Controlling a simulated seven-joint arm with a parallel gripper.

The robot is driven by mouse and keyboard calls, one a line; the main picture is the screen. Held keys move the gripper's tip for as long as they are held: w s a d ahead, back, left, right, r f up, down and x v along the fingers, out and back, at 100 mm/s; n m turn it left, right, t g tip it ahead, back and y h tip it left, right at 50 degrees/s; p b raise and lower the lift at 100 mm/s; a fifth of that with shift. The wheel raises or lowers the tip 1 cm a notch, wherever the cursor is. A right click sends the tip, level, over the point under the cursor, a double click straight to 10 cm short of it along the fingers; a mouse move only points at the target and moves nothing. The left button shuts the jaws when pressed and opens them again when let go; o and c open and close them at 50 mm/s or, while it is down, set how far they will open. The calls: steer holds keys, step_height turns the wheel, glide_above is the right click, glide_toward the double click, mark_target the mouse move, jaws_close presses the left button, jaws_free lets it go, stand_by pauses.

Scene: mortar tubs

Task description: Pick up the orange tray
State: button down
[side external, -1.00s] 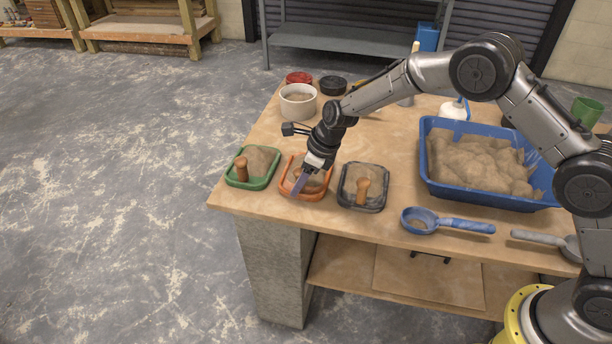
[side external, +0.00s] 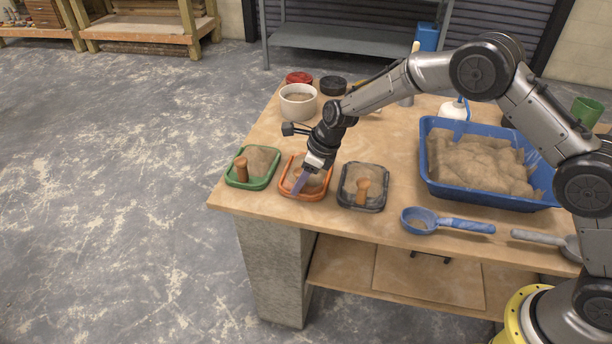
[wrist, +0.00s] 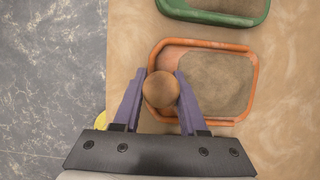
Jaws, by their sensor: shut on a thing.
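The orange tray (side external: 289,185) lies on the wooden table near its front left edge, between a green tray and a dark grey tray. It holds sandy material, and it also shows in the wrist view (wrist: 254,83). A round brown wooden knob (wrist: 161,89) stands at one end of the tray. My gripper (side external: 299,187) reaches down over the orange tray. In the wrist view its two purple fingers (wrist: 155,92) are shut on the knob, one on each side. The tray appears to rest on the table. In the side view my gripper hides the knob.
A green tray (side external: 244,184) stands left of the orange one, and a dark grey tray (side external: 373,207) stands close on its right, both with wooden knobs. A white tub (side external: 298,108) is behind. A blue bin of sand (side external: 440,197) and a blue scoop (side external: 466,226) are to the right.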

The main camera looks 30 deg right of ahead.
mark_target(299, 169)
stand_by(0.4)
steer(key=shift+w+r, duration=0.1)
steer(key=shift+r, duration=0.1)
steer(key=shift+r, duration=0.55)
step_height(299, 169, up, 2)
steer(key=shift+r, duration=0.15)
steer(key=s+d+r, duration=0.4)
steer(key=s+r, duration=0.5)
steer(key=s, duration=0.4)
steer(key=shift+s+d+r, duration=0.15)
steer(key=shift+d+r, duration=0.05)
steer(key=shift+r, duration=0.05)
